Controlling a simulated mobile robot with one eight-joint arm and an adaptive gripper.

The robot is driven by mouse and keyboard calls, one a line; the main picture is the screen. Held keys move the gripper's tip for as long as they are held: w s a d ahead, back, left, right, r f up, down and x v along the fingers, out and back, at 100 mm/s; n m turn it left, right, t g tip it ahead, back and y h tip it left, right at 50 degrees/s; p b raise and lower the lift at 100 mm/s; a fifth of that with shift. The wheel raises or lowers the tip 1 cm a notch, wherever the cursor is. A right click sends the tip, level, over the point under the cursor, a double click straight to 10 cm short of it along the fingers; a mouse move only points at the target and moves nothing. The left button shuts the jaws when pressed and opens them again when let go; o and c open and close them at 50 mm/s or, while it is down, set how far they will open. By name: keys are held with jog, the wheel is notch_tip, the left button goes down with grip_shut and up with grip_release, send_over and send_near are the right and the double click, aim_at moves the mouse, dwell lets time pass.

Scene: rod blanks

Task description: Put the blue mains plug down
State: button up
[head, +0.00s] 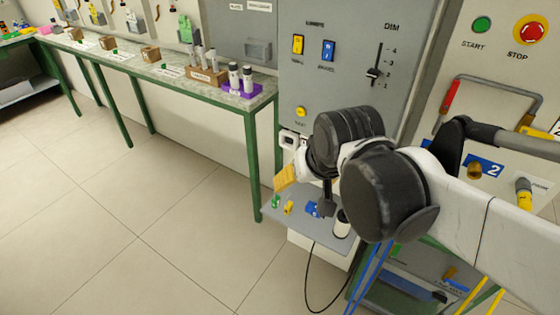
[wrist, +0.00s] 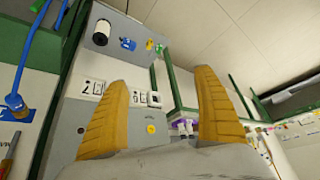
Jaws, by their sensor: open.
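The blue mains plug (head: 312,208) lies on a small grey shelf below the switch panel in the head view. It also shows on the shelf in the upper part of the wrist view (wrist: 127,44). My gripper (head: 287,178) is in front of the panel, above and left of the plug. In the wrist view my gripper (wrist: 162,77) has its two yellow fingers wide apart with nothing between them. The plug is clear of both fingers.
A yellow plug (head: 289,207) and a green plug (head: 275,202) lie left of the blue one. A black-and-white cylinder (head: 341,224) stands on its right. Sockets (wrist: 93,87) are on the panel. A green-framed bench (head: 250,103) stands left; the floor in front is clear.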

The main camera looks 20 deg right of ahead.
jog(key=shift+n+t, duration=0.5)
jog(key=shift+n, duration=0.3)
jog(key=s, duration=0.1)
jog(key=s+a, duration=0.1)
jog(key=s, duration=0.3)
jog(key=shift+s+a+f, duration=0.1)
jog(key=shift+a+f, duration=0.25)
jog(key=shift+a, duration=0.05)
